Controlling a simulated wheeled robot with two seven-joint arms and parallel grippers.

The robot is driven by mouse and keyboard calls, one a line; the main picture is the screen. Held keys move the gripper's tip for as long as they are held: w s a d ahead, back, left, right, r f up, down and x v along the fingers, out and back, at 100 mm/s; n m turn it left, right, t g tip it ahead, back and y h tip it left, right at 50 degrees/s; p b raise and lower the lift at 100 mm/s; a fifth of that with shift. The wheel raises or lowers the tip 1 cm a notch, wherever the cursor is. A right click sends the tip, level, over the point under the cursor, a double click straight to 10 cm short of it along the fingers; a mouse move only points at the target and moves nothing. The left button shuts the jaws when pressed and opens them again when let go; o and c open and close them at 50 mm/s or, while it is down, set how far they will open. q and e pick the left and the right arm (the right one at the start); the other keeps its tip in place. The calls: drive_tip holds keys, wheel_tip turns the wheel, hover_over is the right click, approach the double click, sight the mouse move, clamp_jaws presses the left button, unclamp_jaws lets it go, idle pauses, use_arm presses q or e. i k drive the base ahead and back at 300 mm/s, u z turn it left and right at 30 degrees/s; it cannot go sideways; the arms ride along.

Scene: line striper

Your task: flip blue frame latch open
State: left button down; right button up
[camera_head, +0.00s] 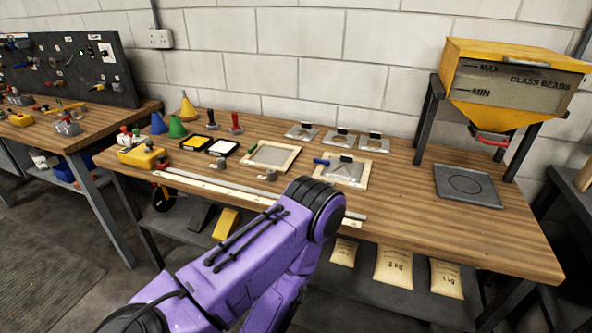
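A small blue latch (321,161) sits at the left edge of a pale-rimmed frame (361,183) on the workbench. It is too small for me to tell how it is set. A grey panel with dark lines (343,173) fills the frame. A purple arm of mine reaches in from the lower left. Its black joint (315,205) is in front of the frame's near left side. Neither gripper shows.
A second frame (270,155) with a green latch (253,144) lies to the left. A long metal rail (215,184) runs along the bench's front edge. Stencil plates (341,138) lie behind. A glass-bead hopper (505,85) and grey tray (466,187) stand right. The bench's front right is clear.

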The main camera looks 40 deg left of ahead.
sight(327, 163)
drive_tip(key=u, duration=1)
